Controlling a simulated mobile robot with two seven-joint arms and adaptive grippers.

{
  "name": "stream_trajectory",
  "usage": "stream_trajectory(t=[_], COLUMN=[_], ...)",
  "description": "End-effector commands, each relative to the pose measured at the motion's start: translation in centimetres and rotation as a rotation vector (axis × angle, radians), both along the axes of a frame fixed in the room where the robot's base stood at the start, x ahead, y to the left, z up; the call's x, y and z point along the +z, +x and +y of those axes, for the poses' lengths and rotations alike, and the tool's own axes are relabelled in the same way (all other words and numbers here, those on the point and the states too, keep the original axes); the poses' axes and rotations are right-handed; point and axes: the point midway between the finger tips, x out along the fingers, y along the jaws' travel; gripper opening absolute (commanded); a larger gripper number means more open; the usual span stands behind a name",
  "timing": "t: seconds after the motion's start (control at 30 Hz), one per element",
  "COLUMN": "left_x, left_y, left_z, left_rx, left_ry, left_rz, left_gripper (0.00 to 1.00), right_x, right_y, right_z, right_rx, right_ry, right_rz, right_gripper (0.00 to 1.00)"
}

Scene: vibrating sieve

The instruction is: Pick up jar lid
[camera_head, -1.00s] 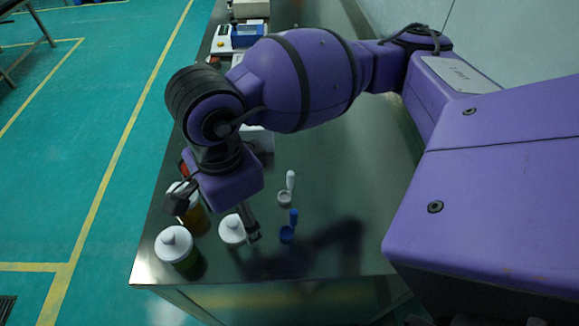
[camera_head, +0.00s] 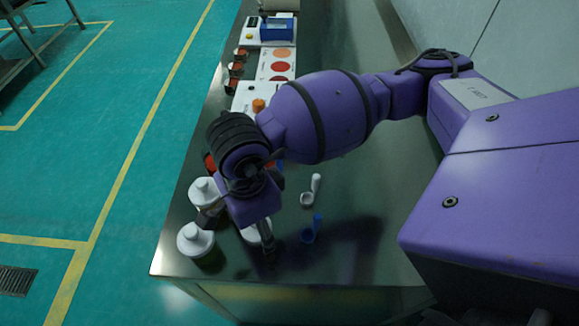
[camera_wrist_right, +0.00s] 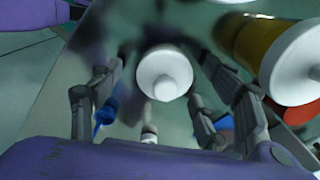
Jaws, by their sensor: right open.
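A white round jar lid with a raised knob (camera_wrist_right: 165,74) sits between the spread fingers of my right gripper (camera_wrist_right: 162,88) in the right wrist view. In the head view this lid (camera_head: 252,232) is partly hidden below the right gripper (camera_head: 236,232), which points down over it. The right gripper is open, one finger on each side of the lid, with no clear contact. The jar under this lid is mostly hidden. Two more white-lidded jars stand to its left: a front one (camera_head: 196,240) and a rear one (camera_head: 204,191). My left gripper is not in view.
A white spoon (camera_head: 311,190) and a blue spoon (camera_head: 312,229) lie right of the jars. An amber jar's white lid (camera_wrist_right: 298,62) is close to the right finger in the wrist view. The metal table (camera_head: 365,235) is clear farther right. Equipment (camera_head: 270,32) stands at the back.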

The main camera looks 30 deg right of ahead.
Motion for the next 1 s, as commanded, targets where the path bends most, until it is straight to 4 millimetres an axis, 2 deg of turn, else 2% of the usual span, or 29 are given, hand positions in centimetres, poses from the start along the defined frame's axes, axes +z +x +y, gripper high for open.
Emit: stream_trajectory(t=[0.1,0.3,0.37,0.77,0.87,1.0], left_x=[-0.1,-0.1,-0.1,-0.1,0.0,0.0], left_y=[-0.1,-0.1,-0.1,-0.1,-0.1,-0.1], left_z=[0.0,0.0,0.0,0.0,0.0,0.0], left_rx=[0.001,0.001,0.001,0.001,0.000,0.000], left_ry=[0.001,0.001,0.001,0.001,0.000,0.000], left_rz=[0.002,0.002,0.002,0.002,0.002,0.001], left_gripper=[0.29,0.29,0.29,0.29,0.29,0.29], right_x=[0.0,0.1,0.1,0.6,1.9,4.8], right_y=[0.1,0.1,0.1,0.2,0.3,0.3], right_z=[0.0,0.0,0.0,0.1,0.1,0.1], right_rx=[0.001,0.001,0.001,0.002,0.003,0.003], right_ry=[0.000,0.000,0.000,0.001,0.002,0.003], right_rz=[-0.001,-0.002,-0.003,-0.005,-0.007,-0.010], right_gripper=[0.70,0.44,0.38,0.37,0.37,0.37])
